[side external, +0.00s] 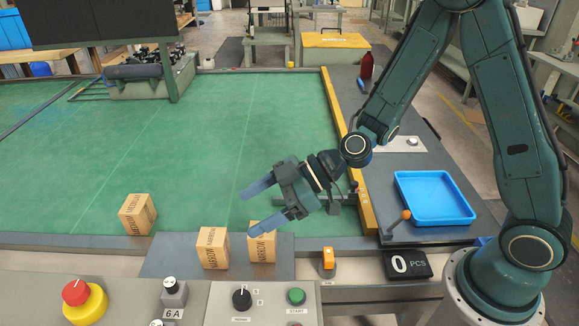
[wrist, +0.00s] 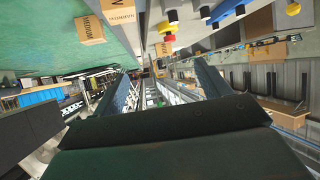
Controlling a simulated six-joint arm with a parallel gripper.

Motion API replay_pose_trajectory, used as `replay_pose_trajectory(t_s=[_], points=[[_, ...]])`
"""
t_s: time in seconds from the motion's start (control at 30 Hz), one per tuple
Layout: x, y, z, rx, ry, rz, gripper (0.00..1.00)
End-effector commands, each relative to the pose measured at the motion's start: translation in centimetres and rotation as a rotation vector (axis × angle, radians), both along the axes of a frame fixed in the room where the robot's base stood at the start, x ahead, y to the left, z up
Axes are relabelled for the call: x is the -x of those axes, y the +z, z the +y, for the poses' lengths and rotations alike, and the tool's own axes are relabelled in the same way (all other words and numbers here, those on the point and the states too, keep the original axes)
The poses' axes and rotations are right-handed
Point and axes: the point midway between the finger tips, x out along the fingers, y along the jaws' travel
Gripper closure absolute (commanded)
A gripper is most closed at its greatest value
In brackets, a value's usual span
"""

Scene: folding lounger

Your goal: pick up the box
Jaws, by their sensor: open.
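Three brown cardboard boxes show in the side view. One box (side external: 137,214) sits at the left on the green surface. A middle box (side external: 212,248) and a right box (side external: 264,249) stand side by side on a grey plate at the near edge. My gripper (side external: 250,212) is open and empty, its blue fingers pointing left. Its lower finger overlaps the top of the right box in the picture; whether they touch I cannot tell.
A blue tray (side external: 436,198) lies right of the yellow rail (side external: 347,150). A control panel with a red emergency button (side external: 76,291) runs along the front. A small orange device (side external: 328,259) stands right of the boxes. The middle of the green surface (side external: 190,150) is clear.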

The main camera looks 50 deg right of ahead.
Motion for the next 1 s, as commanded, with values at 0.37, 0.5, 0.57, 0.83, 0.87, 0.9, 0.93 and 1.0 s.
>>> replay_pose_trajectory(t_s=[0.37,0.5,0.57,0.83,0.87,0.9,0.93,1.0], points=[[-2.6,-5.4,0.3,-0.100,-0.125,-0.057,0.24],[-3.2,-7.4,-0.2,-0.109,-0.184,-0.068,0.24],[-3.4,-8.0,-0.4,-0.109,-0.206,-0.070,0.24],[-3.8,-9.3,-0.9,-0.106,-0.249,-0.075,0.24],[-3.8,-9.3,-0.9,-0.107,-0.249,-0.075,0.24],[-3.8,-9.3,-0.9,-0.107,-0.249,-0.075,0.24],[-3.8,-9.3,-0.9,-0.107,-0.249,-0.076,0.24],[-3.9,-9.3,-0.8,-0.106,-0.247,-0.076,0.24]])
